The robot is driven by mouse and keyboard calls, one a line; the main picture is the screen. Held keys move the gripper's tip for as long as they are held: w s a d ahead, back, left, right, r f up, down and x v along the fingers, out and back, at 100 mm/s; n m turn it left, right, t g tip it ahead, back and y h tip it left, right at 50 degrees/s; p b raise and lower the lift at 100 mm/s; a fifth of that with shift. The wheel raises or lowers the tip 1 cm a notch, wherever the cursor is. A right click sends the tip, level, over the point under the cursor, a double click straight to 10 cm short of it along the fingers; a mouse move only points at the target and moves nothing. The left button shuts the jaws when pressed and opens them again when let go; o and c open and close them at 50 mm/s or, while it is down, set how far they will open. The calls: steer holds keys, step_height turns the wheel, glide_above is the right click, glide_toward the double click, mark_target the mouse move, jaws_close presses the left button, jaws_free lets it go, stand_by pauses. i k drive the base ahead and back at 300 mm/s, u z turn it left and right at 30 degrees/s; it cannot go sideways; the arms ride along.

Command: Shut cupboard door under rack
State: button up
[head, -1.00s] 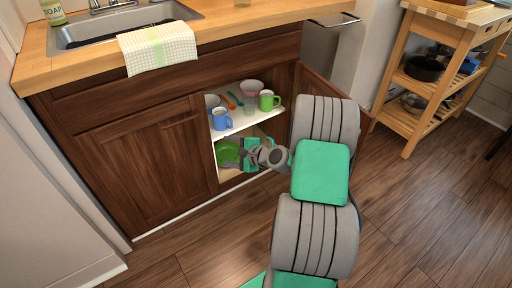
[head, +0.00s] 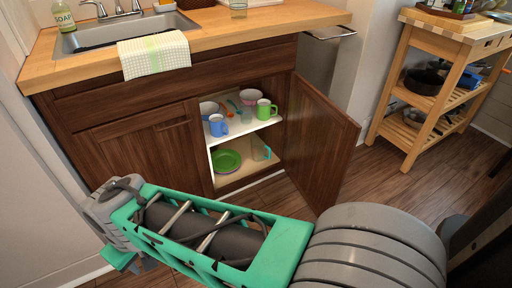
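The brown wooden cupboard door (head: 322,146) stands wide open, hinged at the right side of the opening and swung out toward the room. The open cupboard (head: 208,160) has a white shelf with cups and bowls, and a green plate below. A wire rack or rail (head: 332,33) sticks out at the counter's right end, above the door. My arm crosses the lower foreground from right to left. My gripper (head: 120,258) is at the lower left, in front of the closed left door and well apart from the open door. Its fingers are mostly hidden, so their opening cannot be told.
The closed left cupboard door (head: 140,157) is beside the opening. A wooden trolley (head: 436,85) with pans stands at the right. The counter (head: 222,32) above holds a sink (head: 125,30) and a hanging towel (head: 154,56). Wooden floor is clear between the open door and the trolley.

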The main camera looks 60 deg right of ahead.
mark_target(321, 139)
steer(key=u, duration=1.55)
steer(key=k, duration=2.8)
steer(key=z, duration=0.85)
steer(key=i, duration=0.15)
steer(key=u, duration=0.05)
